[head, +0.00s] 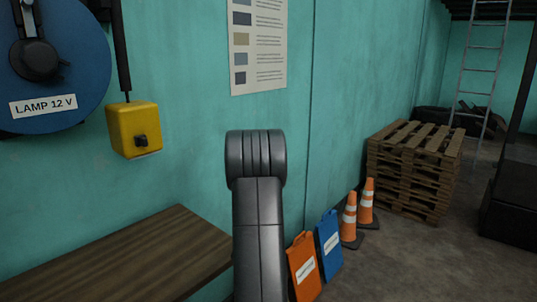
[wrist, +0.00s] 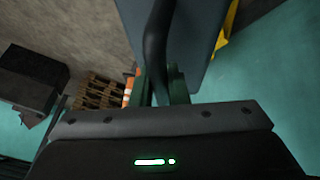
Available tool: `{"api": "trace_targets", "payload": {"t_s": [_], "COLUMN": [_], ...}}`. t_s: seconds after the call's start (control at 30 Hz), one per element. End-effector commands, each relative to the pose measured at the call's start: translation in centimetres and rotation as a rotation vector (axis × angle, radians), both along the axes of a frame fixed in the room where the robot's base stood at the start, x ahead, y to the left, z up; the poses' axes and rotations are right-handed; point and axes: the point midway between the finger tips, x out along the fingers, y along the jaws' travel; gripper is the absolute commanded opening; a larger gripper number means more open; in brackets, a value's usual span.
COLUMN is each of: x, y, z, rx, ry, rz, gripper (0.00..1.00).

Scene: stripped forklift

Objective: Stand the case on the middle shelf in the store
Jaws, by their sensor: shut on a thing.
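In the wrist view my gripper (wrist: 160,82) is shut on a dark curved handle (wrist: 155,45). The handle belongs to a slate-grey case (wrist: 195,45), of which a flat side shows at the top of the view. The rest of the case is cut off by the frame. The case hangs clear of the floor as far as this view shows. The head view shows only my dark arm in the middle, with neither gripper nor case. No middle shelf of a store can be made out in either view.
A wooden bench top (head: 120,262) is at lower left, below a yellow box (head: 134,130) on the teal wall. An orange sign (head: 303,268), a blue sign (head: 329,245), cones (head: 349,218) and stacked pallets (head: 412,172) line the wall. Open floor lies at right.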

Motion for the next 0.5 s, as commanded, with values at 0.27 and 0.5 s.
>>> {"api": "trace_targets", "payload": {"t_s": [0.27, 0.5], "x": [-1.2, -1.5], "y": [0.3, 0.5], "z": [-2.7, -3.3], "rx": [-0.002, -0.001], "ry": [0.000, -0.003], "rz": [0.007, 0.009], "gripper": [0.00, 0.00]}}
